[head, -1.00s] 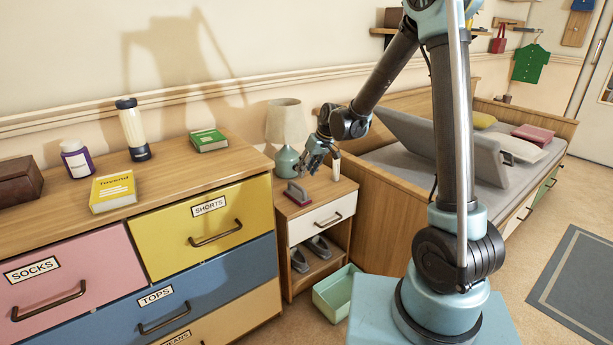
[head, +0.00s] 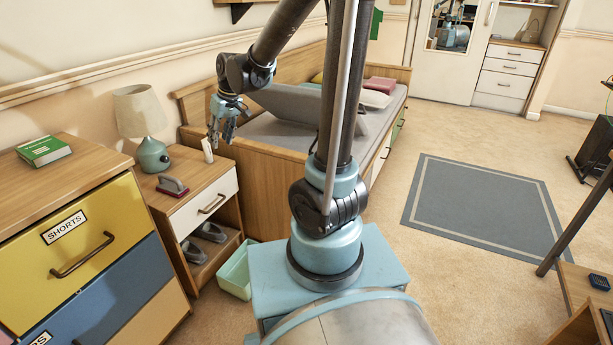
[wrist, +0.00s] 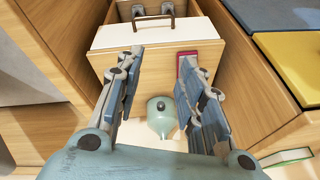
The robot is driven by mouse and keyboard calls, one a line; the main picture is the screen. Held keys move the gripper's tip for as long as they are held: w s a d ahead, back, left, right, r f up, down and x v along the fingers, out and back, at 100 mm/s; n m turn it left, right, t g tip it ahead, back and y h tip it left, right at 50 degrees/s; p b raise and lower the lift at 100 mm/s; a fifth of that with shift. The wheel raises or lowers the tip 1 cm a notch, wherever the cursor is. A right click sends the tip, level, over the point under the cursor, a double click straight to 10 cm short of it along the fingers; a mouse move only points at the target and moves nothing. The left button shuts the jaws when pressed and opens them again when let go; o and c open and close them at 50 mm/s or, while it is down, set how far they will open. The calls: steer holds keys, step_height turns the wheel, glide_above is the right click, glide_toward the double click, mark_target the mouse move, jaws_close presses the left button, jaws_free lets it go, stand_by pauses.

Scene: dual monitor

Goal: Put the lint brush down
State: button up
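The lint brush (head: 173,184), with a grey handle and a maroon base, rests on the top of the small wooden nightstand (head: 190,172). In the wrist view its maroon part (wrist: 208,57) shows beside my right-hand finger, partly hidden by it. My gripper (head: 222,132) is above the nightstand, up and to the right of the brush and apart from it. In the wrist view my gripper (wrist: 160,62) has its fingers spread, with nothing held between them.
A dresser (head: 95,235) is at the left, with a green book (head: 43,150) on top. A bed (head: 265,165) is to the right. A green bin (head: 236,272) sits on the floor.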

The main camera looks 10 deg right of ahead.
steer(key=s+d+f+m+h, duration=0.1)
steer(key=s+d+f+m, duration=0.1)
steer(key=s+d, duration=1)
steer(key=s+d+f+m+h, duration=0.2)
steer(key=s+d+m, duration=0.2)
steer(key=s+d, duration=0.7)
steer(key=shift+s+d, duration=0.35)
steer(key=shift+s, duration=0.1)
steer(key=shift+w+f, duration=0.25)
steer(key=shift+w, duration=0.2)
steer(key=shift+o, duration=0.3)
